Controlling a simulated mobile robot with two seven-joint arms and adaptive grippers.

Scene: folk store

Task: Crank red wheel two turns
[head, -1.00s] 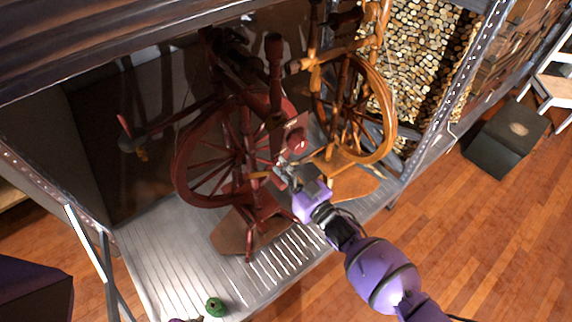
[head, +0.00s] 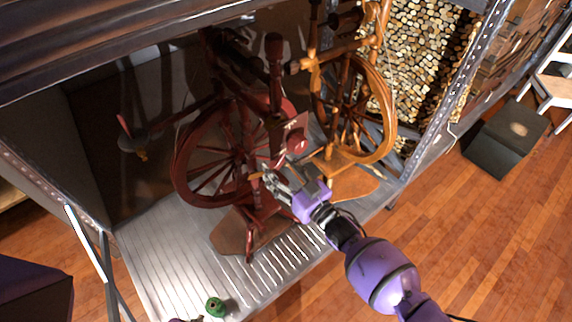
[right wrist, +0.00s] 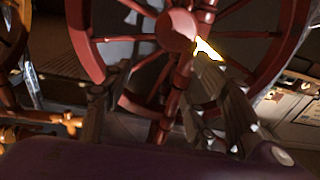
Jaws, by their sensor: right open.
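The dark red spinning wheel (head: 181,178) stands upright on the metal shelf in the head view, with spokes and a wooden base. Its red rim and round hub (right wrist: 176,30) fill the upper part of the right wrist view. A small yellow-lit piece (right wrist: 207,50) shows beside the hub; the head view has a pale handle-like piece (head: 256,176) near my fingertips. My right gripper (head: 271,181) is open in front of the wheel's right side. In the right wrist view its fingers (right wrist: 165,88) are spread, with the lower spokes behind them. Contact cannot be told. My left gripper is not in view.
An orange-brown spinning wheel (head: 388,125) stands close on the right. A green ball (head: 215,307) lies at the ribbed metal shelf's (head: 165,265) front. A shelf post (head: 425,150) rises on the right. A dark box (head: 505,140) sits on the wooden floor.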

